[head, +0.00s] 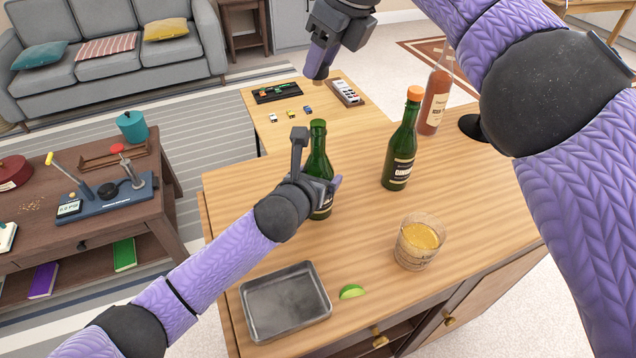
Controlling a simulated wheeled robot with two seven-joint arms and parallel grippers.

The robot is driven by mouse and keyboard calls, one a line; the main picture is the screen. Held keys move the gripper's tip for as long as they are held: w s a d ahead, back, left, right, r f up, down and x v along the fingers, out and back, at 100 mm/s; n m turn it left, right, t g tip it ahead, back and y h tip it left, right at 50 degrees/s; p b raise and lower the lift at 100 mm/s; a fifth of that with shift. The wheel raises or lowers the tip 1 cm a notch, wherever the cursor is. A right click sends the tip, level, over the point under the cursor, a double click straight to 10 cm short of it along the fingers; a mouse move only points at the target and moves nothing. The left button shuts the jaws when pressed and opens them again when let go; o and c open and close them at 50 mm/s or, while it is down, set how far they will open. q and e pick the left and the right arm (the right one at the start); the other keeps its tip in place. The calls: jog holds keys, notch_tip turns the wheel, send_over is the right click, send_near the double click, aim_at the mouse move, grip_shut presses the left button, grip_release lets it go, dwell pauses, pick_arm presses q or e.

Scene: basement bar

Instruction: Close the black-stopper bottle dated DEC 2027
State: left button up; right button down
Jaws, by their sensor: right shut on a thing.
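A dark green bottle (318,150) stands upright on the wooden counter. I see no stopper on its mouth, and my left gripper hides part of its body and label. My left gripper (318,165) is at this bottle, its fingers spread apart with the bottle at or just behind the gap; contact is unclear. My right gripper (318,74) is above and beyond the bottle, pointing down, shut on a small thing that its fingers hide. A second green bottle (401,145) with an orange top stands to the right. I cannot read any date.
A pink bottle (437,100) stands at the counter's back right. A glass of yellow drink (419,242), a lime wedge (351,291) and a metal tray (246,302) are nearer. A low table (262,128) with small items lies beyond the counter.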

pick_arm(q)
grip_shut()
pick_arm(e)
send_over(314, 122)
jog(key=d, duration=0.1)
jog(key=shift+s+f, duration=0.2)
jog(key=shift+f, duration=1.05)
jog(key=shift+s+f, duration=0.15)
jog(key=shift+f, duration=1.1)
jog(key=shift+f, duration=0.9)
jog(key=shift+f, duration=0.55)
jog(key=shift+c, duration=1.2)
grip_release()
